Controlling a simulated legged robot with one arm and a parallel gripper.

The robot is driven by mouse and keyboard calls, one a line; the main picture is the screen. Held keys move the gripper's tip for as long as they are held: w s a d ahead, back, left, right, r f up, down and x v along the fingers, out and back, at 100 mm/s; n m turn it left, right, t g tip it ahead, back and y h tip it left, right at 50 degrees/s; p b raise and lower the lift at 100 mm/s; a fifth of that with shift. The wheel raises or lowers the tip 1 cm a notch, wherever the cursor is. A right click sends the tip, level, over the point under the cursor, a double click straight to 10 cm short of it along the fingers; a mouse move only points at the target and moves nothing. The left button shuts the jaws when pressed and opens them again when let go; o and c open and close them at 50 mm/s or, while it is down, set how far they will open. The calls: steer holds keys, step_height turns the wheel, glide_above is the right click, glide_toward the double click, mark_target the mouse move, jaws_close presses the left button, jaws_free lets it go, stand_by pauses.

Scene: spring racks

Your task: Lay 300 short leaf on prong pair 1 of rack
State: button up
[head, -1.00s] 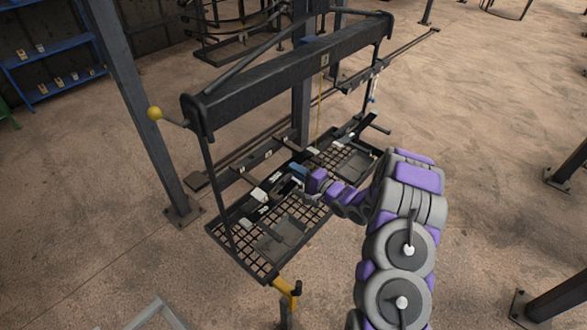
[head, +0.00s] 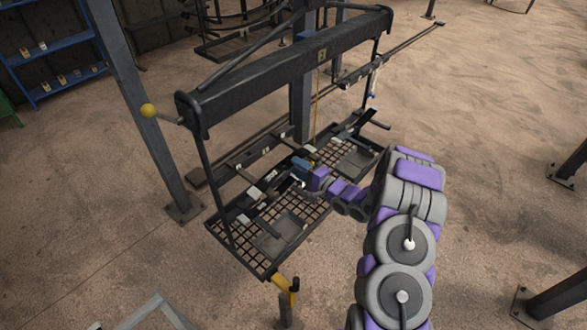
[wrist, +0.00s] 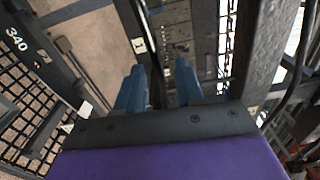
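My gripper (head: 301,167) has blue fingers and hangs low over the mesh tray of the rack (head: 262,262). In the wrist view the two fingers (wrist: 160,88) stand apart. A dark bar (wrist: 139,45) with a pale tag runs down behind the gap; I see no clear grip on it. A dark leaf marked 340 (wrist: 35,50) lies at the left of the wrist view. Dark leaves with pale tags (head: 254,192) lie across the tray in the head view. I cannot read a 300 mark, nor tell which prongs are pair 1.
A grey post (head: 150,120) stands at left. A blue shelf (head: 45,75) is at the far left. The floor at right is mostly open.

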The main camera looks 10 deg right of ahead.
steer(key=w+d+b+v, duration=0.1)
steer(key=b+v, duration=0.1)
steer(key=v, duration=1.6)
steer(key=w+d+f+n+g+h+b, duration=0.1)
steer(key=d+f+n+g+h+b, duration=0.1)
steer(key=d+n+g+h+b, duration=0.55)
steer(key=s+a+n+g+h+b, duration=0.1)
steer(key=s+a+g+b, duration=0.2)
steer(key=s+a, duration=0.4)
steer(key=s+a+r+n+g+h+b, duration=0.1)
steer(key=s+a, duration=0.7)
steer(key=s, duration=1)
steer(key=s+a+n+g+h+b, duration=0.1)
steer(key=s+a+g+b, duration=0.4)
steer(key=s, duration=0.8)
steer(key=shift+a+r+n+b, duration=0.35)
steer(key=shift+a+n+b, duration=0.3)
steer(key=shift+a, duration=0.55)
